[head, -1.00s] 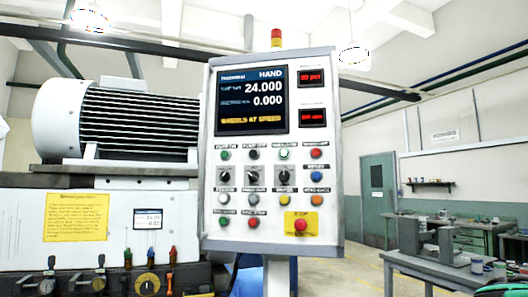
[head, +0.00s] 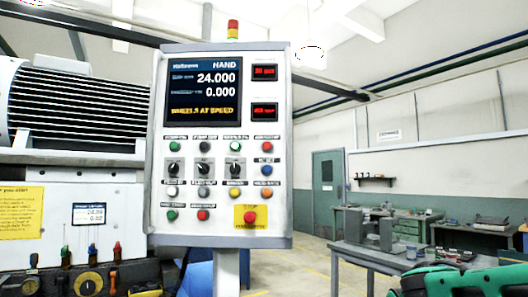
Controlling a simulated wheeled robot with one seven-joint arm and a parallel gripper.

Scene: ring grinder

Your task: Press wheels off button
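The control panel (head: 219,228) stands upright in the middle left of the head view. Its screen (head: 204,88) reads HAND, 24.000, 0.000 and WHEELS AT SPEED. The top button row has a green button (head: 175,147), a black one (head: 204,147), a lit pale green one (head: 235,146) and a red one (head: 265,147) at the right end. Their labels are too small to read surely, so I cannot confirm which is wheels off. A red stop button (head: 250,217) sits on a yellow plate below. My gripper's fingertips are not in view; nothing touches the panel.
A green and black part, probably of my arm (head: 450,283), shows at the bottom right. The machine with a motor housing (head: 75,110) stands left of the panel. A grey table (head: 362,256) with a metal fixture stands at the right. Space before the panel looks clear.

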